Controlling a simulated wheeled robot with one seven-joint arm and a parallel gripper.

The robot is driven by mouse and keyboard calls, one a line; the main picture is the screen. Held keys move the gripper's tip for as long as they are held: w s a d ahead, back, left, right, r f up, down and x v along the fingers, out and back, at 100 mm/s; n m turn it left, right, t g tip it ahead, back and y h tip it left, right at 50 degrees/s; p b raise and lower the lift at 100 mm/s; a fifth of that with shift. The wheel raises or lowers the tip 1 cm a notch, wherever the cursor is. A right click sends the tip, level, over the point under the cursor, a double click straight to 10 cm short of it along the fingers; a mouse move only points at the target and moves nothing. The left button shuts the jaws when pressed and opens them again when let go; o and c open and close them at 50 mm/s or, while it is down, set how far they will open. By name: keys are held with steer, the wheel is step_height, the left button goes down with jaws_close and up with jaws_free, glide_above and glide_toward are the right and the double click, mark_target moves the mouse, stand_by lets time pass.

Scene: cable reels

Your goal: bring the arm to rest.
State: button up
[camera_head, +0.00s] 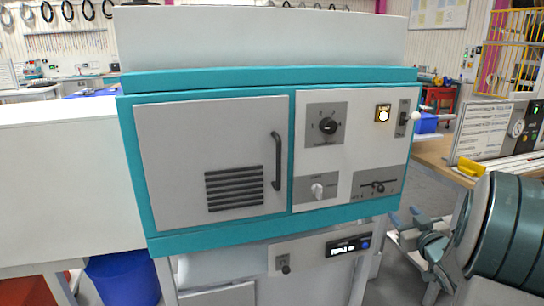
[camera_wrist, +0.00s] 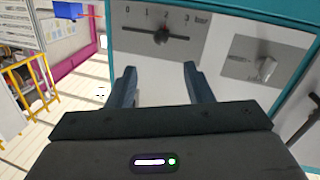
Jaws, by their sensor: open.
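My gripper (camera_head: 407,217) is low at the right in the head view, beside the lower right corner of a teal and grey cabinet (camera_head: 343,75). In the wrist view my gripper (camera_wrist: 158,72) has its two dark fingers apart, with nothing between them. Behind the fingers is the cabinet's grey panel, with a slider (camera_wrist: 162,35) on a 0 to 3 bar scale and a pale knob (camera_wrist: 266,68). The fingers seem clear of the panel, though the exact gap is hard to tell.
The cabinet has a shut grey door (camera_head: 180,145) with a black handle (camera_head: 277,161), a dial (camera_head: 327,125), a lit button (camera_head: 383,114) and a pale-tipped lever (camera_head: 414,117). A blue bin (camera_head: 122,280) stands below left. A wooden bench (camera_head: 440,155) stands at the right.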

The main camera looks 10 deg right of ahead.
steer(key=s+a+r+m+g+h+p, duration=0.1)
steer(key=s+a+r+g+p, duration=0.15)
steer(key=a, duration=0.25)
steer(key=s+a+r+m+g+h+p, duration=0.1)
steer(key=s+a+r+g+h+p, duration=0.15)
steer(key=a+g+p, duration=0.2)
steer(key=s+a+r+g+y+p, duration=0.1)
steer(key=s+a+g+y+p, duration=0.1)
steer(key=s+a, duration=0.6)
steer(key=s+a+r+g+y+p, duration=0.1)
steer(key=s+a+g+y+p, duration=0.1)
steer(key=s+a+g, duration=0.3)
steer(key=s+a+p, duration=0.1)
steer(key=s+a, duration=0.3)
steer(key=s, duration=0.3)
steer(key=shift+r+g+p, duration=0.3)
steer(key=shift+g+p, duration=0.1)
